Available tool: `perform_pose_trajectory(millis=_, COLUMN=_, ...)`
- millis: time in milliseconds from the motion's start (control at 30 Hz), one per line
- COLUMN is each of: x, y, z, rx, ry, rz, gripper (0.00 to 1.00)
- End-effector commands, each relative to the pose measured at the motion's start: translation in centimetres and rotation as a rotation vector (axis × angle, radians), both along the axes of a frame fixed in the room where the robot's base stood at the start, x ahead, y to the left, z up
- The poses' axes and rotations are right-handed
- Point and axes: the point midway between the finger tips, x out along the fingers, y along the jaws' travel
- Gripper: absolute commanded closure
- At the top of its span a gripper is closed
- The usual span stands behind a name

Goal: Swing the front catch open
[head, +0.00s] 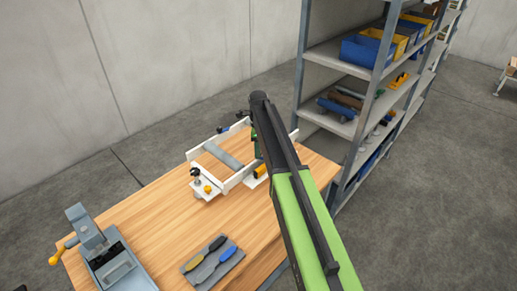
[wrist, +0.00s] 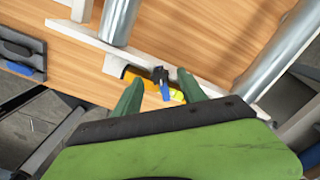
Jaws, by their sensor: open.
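A white frame (head: 233,179) stands on the wooden workbench (head: 225,215). In the wrist view, its white front rail (wrist: 105,47) runs across above my fingers. On the rail's near side is what looks like the front catch (wrist: 133,76), a yellow body with a black knob and a blue part. In the head view, a yellow piece (head: 260,171) shows at the same side, beside my arm. My gripper (wrist: 158,78) is open, its two green fingers on either side of the catch. I cannot tell whether they touch it. In the head view my arm hides most of my gripper.
A grey roller (head: 222,152) lies inside the frame. A black and yellow clamp (head: 201,183) sits at its left corner. A grey vise (head: 100,250) and a tool tray (head: 212,264) are on the bench's near side. A shelf rack (head: 345,110) stands close behind on the right.

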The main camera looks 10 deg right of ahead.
Motion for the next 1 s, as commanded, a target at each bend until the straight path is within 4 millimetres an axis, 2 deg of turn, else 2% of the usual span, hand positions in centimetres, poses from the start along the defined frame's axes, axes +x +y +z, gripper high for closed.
perform_pose_trajectory(millis=33, x=0.0, y=0.0, z=1.5, rx=0.0, ry=0.0, rz=0.0, gripper=0.52)
perform_pose_trajectory(millis=633, x=0.0, y=0.0, z=14.5, rx=0.0, ry=0.0, rz=0.0, gripper=0.52)
perform_pose_trajectory(millis=800, x=0.0, y=-0.1, z=16.3, rx=0.0, ry=0.0, rz=-0.001, gripper=0.52)
perform_pose_trajectory(millis=1000, x=0.0, y=-0.1, z=16.1, rx=0.0, ry=0.0, rz=-0.001, gripper=0.52)
